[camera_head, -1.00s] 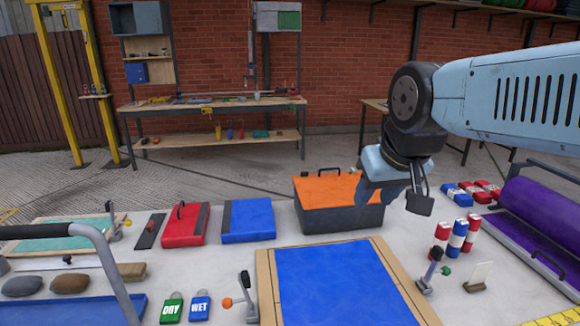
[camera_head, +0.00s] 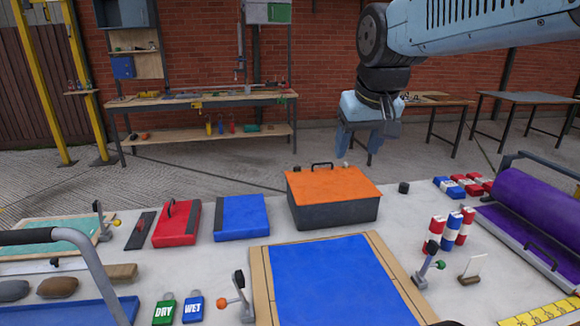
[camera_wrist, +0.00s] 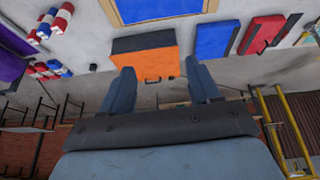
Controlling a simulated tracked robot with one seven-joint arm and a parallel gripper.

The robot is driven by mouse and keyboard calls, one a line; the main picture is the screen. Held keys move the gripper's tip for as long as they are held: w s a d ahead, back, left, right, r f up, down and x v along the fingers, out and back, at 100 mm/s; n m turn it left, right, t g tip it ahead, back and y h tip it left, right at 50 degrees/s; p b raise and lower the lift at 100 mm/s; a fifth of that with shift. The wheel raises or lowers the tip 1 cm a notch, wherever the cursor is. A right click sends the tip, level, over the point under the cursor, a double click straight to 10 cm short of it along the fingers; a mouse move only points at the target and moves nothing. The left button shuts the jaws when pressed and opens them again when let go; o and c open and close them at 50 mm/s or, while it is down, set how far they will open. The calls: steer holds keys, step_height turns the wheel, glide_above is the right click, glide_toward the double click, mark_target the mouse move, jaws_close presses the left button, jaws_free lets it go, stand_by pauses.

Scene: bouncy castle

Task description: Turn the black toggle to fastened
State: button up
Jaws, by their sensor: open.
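A toggle clamp with a black grip and an orange ball (camera_head: 240,298) stands at the left edge of the framed blue panel (camera_head: 335,285). A third small clamp (camera_head: 102,222) is at the back left. Which one is the black toggle is not certain; the orange-ball one looks blackest. My gripper (camera_head: 359,148) is open and empty, high above the table's back edge, far from all clamps. In the wrist view its fingers (camera_wrist: 161,72) are apart, with no clamp clearly visible between them.
An orange-lidded box (camera_head: 332,190) sits below my gripper. Red (camera_head: 177,222) and blue (camera_head: 241,218) cases lie left of it. Striped cylinders (camera_head: 451,230) and a purple roll (camera_head: 535,215) are at right. DRY (camera_head: 164,310) and WET (camera_head: 193,308) bottles lie near the orange-ball clamp.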

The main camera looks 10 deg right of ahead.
steer(key=w+a+r+g, duration=0.1)
steer(key=w+r, duration=0.1)
steer(key=w, duration=0.6)
steer(key=w+r, duration=0.3)
steer(key=w, duration=0.5)
steer(key=g, duration=0.4)
glide_above(297, 171)
step_height(297, 171, down, 22)
steer(key=f, duration=1.4)
steer(key=shift+w+d, duration=0.1)
steer(key=shift+w, duration=0.2)
steer(key=shift+r, duration=0.1)
steer(key=shift+c, duration=0.3)
steer(key=c, duration=1)
